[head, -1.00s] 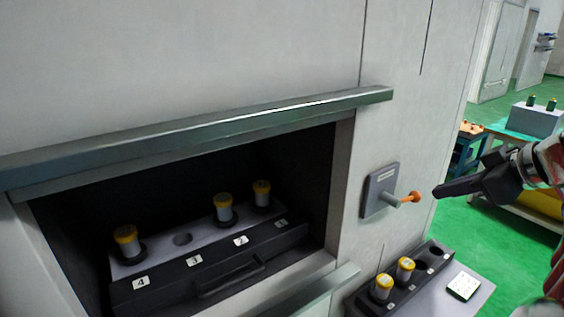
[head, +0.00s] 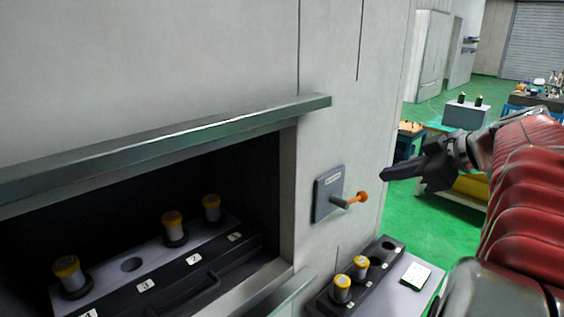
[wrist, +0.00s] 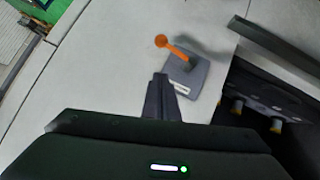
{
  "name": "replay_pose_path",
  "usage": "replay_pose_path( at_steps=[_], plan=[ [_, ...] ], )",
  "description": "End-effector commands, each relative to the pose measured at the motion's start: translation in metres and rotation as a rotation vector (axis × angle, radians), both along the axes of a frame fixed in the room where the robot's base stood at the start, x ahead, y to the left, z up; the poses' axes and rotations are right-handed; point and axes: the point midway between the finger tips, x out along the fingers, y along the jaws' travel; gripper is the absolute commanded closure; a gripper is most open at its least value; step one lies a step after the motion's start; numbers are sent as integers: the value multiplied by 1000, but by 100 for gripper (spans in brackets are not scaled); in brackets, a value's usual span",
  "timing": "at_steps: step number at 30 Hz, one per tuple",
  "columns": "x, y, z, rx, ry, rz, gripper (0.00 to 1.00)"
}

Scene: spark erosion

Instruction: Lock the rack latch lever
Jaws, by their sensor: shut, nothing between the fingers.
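The rack latch lever (head: 356,199) is a short orange handle with a round knob, on a grey plate (head: 323,196) fixed to the pale machine wall right of the dark opening. In the head view it sticks out to the right of the plate. In the wrist view the lever (wrist: 176,48) lies just beyond the fingertips, with its plate (wrist: 187,80) beside it. My gripper (head: 382,177) is shut and empty, to the right of the knob and slightly above it in the head view, with a gap between. In the wrist view its fingers (wrist: 161,78) are together.
The rack (head: 190,272) with yellow-capped holders sits inside the opening, below a metal ledge (head: 200,140). A second dark holder block (head: 322,300) stands below the latch. A table with a grey box (head: 466,115) is behind.

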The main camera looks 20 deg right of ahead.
Motion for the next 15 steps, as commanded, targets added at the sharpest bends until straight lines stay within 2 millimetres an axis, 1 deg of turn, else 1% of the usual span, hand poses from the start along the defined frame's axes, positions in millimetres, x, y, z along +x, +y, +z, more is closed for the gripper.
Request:
replay_pose_path(
  at_steps=[1, 12, 13, 15],
  plan=[
    [7, 2, -5, 2, 1, 5, 100],
    [54, 8, -38, 2, 1, 5, 100],
    [58, 9, -41, 2, 2, 5, 100],
    [59, 4, -51, 4, 2, 1, 100]
  ],
)
